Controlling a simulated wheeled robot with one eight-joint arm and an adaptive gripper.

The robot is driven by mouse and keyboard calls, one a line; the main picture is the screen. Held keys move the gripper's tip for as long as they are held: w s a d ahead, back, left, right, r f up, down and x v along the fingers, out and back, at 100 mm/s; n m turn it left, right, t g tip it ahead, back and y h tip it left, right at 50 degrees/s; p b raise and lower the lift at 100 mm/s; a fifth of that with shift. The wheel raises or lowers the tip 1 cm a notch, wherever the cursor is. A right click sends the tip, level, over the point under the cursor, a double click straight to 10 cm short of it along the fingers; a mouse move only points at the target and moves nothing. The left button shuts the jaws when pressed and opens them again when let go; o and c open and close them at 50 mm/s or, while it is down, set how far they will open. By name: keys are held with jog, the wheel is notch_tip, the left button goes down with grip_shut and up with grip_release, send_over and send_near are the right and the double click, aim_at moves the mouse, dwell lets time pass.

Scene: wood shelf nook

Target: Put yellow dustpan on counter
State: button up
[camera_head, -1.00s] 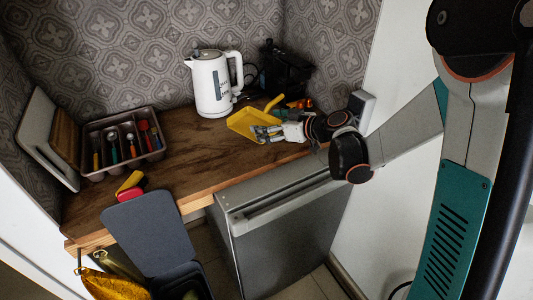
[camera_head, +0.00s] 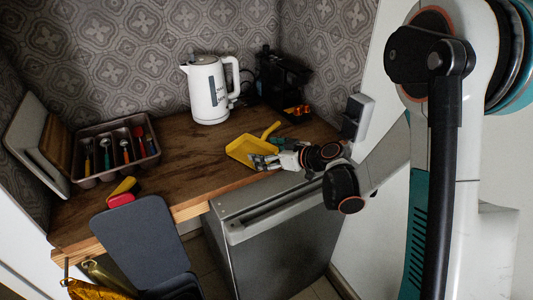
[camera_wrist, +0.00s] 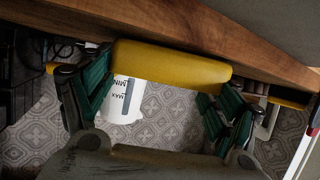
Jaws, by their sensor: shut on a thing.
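The yellow dustpan (camera_head: 243,149) is at the right part of the wooden counter (camera_head: 192,158), with its handle pointing up and right. My gripper (camera_head: 262,162) comes from the right and is shut on the dustpan's near edge. In the wrist view, the dustpan (camera_wrist: 170,64) spans the space between the green fingers of my gripper (camera_wrist: 152,95), and the counter edge (camera_wrist: 215,30) runs across the top. I cannot tell whether the dustpan touches the counter or is slightly above it.
A white kettle (camera_head: 208,92) stands behind the dustpan, and a black machine (camera_head: 283,82) stands at the back right corner. A cutlery tray (camera_head: 92,180) and cutting boards (camera_head: 35,140) are at the left. A yellow and red item (camera_head: 122,192) lies near the front edge. The counter's middle is clear.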

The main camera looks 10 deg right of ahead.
jog(key=shift+f, duration=0.15)
jog(key=o, duration=1.1)
jog(key=p+v, duration=0.3)
jog(key=v, duration=0.9)
jog(key=shift+d, duration=0.1)
